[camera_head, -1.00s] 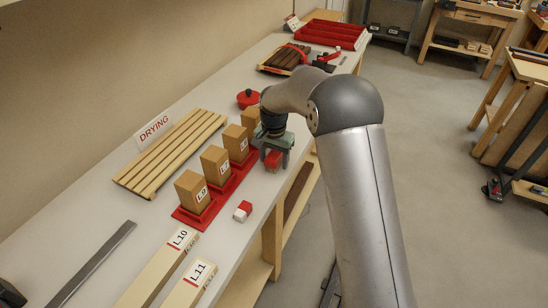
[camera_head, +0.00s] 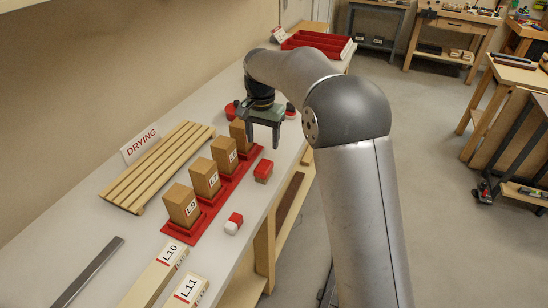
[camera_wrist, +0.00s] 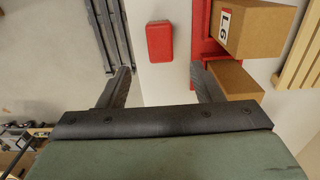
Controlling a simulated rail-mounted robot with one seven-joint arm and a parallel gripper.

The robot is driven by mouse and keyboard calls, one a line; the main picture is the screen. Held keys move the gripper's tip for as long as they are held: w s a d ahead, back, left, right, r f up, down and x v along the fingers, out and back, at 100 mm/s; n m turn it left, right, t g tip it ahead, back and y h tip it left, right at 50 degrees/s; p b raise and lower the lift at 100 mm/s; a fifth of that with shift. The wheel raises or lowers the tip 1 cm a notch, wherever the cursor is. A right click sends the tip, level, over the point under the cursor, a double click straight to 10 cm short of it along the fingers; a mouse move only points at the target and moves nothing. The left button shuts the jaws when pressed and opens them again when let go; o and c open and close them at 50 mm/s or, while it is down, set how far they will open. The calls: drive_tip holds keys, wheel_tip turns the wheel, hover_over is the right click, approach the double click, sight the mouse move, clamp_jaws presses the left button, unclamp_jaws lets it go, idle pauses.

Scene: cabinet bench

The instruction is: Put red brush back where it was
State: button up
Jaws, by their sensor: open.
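A small red-topped block with a darker, brownish underside, which looks like the red brush (camera_head: 263,170), stands on the bench near its front edge, right of the red tray. In the wrist view the red brush (camera_wrist: 160,41) shows as a plain red rectangle lying ahead of the fingers, not between them. My gripper (camera_head: 263,144) is open and empty, above and slightly beyond the brush, apart from it. Its two fingers also show in the wrist view (camera_wrist: 160,72). A second small red and white block (camera_head: 233,223) lies nearer, by the front edge; I cannot tell what it is.
The red tray (camera_head: 178,234) holds a row of labelled wooden blocks (camera_head: 204,177), close to my gripper's left. A slatted rack (camera_head: 160,165) with a DRYING sign (camera_head: 141,146) stands behind. Labelled pale boards (camera_head: 190,291) and a metal bar (camera_head: 88,271) lie nearer. Red containers (camera_head: 318,43) stand at the far end.

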drive_tip(key=s+d+r+n, duration=0.1)
drive_tip(key=s+d+r, duration=0.1)
drive_tip(key=s+d, duration=0.55)
drive_tip(key=s+d+r+n, duration=0.15)
drive_tip(key=s+d, duration=0.35)
drive_tip(key=s, duration=0.5)
drive_tip(key=s+d+f+n, duration=0.1)
drive_tip(key=s+d+f, duration=0.1)
drive_tip(key=s, duration=0.6)
drive_tip(key=s+d+f+n, duration=0.1)
drive_tip(key=s+f, duration=0.3)
drive_tip(key=s, duration=0.5)
drive_tip(key=shift+s+d+t, duration=0.25)
drive_tip(key=shift+d+t, duration=0.05)
drive_tip(key=shift+d, duration=0.5)
drive_tip(key=shift+n, duration=0.25)
